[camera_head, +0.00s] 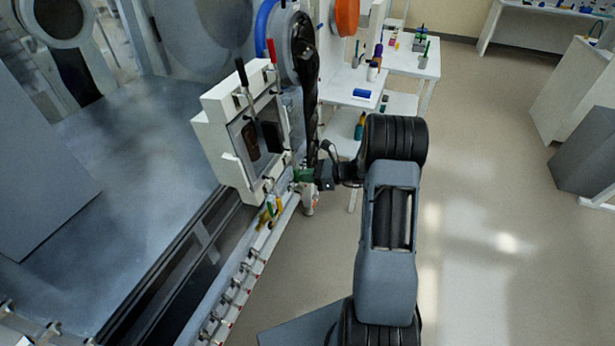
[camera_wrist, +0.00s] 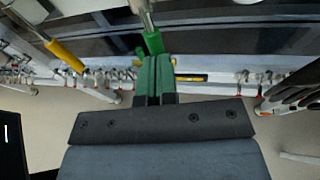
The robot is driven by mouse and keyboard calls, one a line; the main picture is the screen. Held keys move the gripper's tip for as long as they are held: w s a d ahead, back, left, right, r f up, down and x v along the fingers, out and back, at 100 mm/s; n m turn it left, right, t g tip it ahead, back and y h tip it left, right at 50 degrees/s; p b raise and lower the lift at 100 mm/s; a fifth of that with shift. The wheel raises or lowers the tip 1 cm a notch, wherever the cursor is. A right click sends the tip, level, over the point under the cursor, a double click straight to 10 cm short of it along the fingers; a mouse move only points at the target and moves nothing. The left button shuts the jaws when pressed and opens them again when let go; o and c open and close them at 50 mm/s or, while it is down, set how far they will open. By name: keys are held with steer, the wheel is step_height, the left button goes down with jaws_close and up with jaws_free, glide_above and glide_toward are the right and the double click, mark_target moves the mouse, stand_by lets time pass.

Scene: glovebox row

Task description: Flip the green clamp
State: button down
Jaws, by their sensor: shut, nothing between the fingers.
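The green clamp shows in the wrist view as a bright green handle (camera_wrist: 153,42) on a metal rod that runs up out of the picture. My gripper (camera_wrist: 156,62) has green fingers, shut side by side with nothing between them. Its tips are right at the near end of the green handle; I cannot tell whether they touch it. In the head view my gripper (camera_head: 297,175) is at the lower right corner of a white framed port, and the green handle cannot be told apart from the green fingers there.
A yellow-handled clamp (camera_wrist: 65,54) is to the left in the wrist view. The white port frame (camera_head: 228,160) carries black (camera_head: 241,73) and red (camera_head: 272,50) handles. A rail with several small fittings (camera_head: 235,293) runs below. White tables (camera_head: 412,62) stand behind; open floor lies right.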

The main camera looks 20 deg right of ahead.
steer(key=shift+s, duration=0.1)
steer(key=f+b+v, duration=0.1)
steer(key=f+v, duration=0.1)
steer(key=v, duration=1.1)
steer(key=shift+s+d, duration=0.35)
steer(key=shift+d, duration=0.25)
steer(key=shift+f, duration=0.1)
steer(key=s+a+f+n+g+h, duration=0.35)
steer(key=s+a+n+g, duration=0.2)
steer(key=s+n, duration=0.3)
steer(key=s+a+r+n+t+h, duration=0.1)
steer(key=s+a+r+n+h, duration=0.3)
steer(key=a+r+n, duration=0.2)
steer(key=s+a+r+n+h, duration=0.4)
steer(key=a+r+n, duration=0.3)
steer(key=n, duration=0.3)
steer(key=shift+s+r+t+h, duration=0.3)
steer(key=shift+r+h, duration=0.25)
steer(key=shift+r, duration=0.35)
